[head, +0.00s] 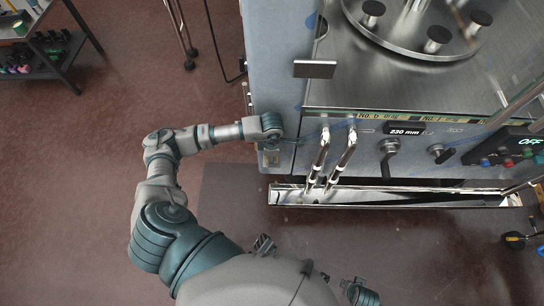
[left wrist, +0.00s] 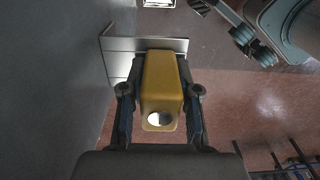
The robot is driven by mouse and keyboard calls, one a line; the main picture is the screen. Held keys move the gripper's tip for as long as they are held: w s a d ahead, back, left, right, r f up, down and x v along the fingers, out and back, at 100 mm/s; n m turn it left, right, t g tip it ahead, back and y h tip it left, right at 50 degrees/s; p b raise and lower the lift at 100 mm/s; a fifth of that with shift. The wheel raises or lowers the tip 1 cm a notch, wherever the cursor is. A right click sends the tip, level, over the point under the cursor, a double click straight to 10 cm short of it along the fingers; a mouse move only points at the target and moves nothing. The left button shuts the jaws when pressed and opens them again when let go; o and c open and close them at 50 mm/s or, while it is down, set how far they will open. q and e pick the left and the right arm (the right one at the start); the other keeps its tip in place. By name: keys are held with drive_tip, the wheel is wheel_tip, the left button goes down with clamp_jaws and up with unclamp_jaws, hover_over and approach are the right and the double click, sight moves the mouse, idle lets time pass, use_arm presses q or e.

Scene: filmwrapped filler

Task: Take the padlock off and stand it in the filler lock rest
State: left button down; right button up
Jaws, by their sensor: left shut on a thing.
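The yellow padlock (left wrist: 160,85) is between the two fingers of my left gripper (left wrist: 160,100) in the left wrist view. The gripper is shut on its body, which has a round pale spot on the near end. I cannot see its shackle. A bright metal bracket (left wrist: 120,58) lies just behind the padlock; I cannot tell whether they touch or whether it is the lock rest. In the head view my left gripper (head: 286,141) is at the front left corner of the filler (head: 345,95), and the padlock cannot be made out.
Two bent filling spouts (head: 330,160) hang over a long metal drip tray (head: 400,199) right of the gripper. A lever handle (head: 387,160) sits on the front panel. A dark shelf rack (head: 45,45) stands far left.

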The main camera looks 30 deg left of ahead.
use_arm(q)
drive_tip(key=shift+s+f, duration=0.1)
drive_tip(key=shift+f, duration=0.1)
drive_tip(key=c, duration=0.8)
unclamp_jaws()
drive_tip(key=shift+o, duration=0.2)
drive_tip(key=r, duration=1.1)
drive_tip(key=shift+w+r, duration=0.2)
drive_tip(key=shift+r, duration=0.2)
